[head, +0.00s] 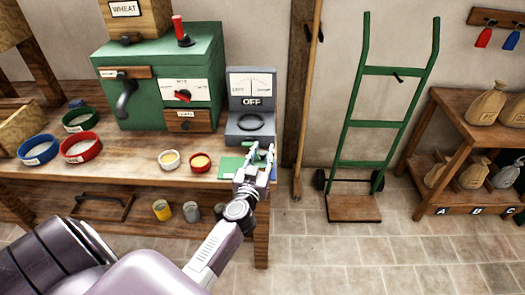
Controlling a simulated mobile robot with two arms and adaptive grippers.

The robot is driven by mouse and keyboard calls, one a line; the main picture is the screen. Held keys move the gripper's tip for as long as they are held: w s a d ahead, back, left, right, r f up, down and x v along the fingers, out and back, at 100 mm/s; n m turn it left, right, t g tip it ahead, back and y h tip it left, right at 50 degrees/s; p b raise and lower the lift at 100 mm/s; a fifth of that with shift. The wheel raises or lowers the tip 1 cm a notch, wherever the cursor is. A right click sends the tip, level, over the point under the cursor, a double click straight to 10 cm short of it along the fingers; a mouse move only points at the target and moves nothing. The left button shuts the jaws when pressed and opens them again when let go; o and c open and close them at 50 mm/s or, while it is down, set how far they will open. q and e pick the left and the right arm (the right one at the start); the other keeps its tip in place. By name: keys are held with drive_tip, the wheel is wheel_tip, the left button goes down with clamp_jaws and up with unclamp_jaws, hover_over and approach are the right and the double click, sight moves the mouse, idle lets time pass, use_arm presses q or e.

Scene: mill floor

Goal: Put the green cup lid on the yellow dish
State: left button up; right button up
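My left gripper (262,149) is over the right end of the wooden bench, in front of the grey scale. Its two fingers are apart, and I see nothing held between them. A flat green piece (231,165) lies on the bench just left of the gripper; the gripper partly covers this area, and I cannot tell if it is the green cup lid. I cannot clearly make out a yellow dish. A small white dish (169,167) and a small red dish (200,169), both with yellow contents, stand left of the green piece. My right gripper is not in view.
A green mill (165,80) and a grey scale (250,127) stand at the bench's back. Blue (37,157), red (80,153) and green (80,123) bowls are at left. A yellow cup (162,210) is below. A hand truck (371,164) stands right.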

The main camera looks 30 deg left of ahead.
use_arm(q)
drive_tip(key=shift+o, duration=0.4)
drive_tip(key=shift+r, duration=0.25)
drive_tip(key=v, duration=1.2)
drive_tip(key=shift+r+p, duration=0.3)
drive_tip(key=shift+r, duration=0.05)
drive_tip(key=shift+f, duration=0.1)
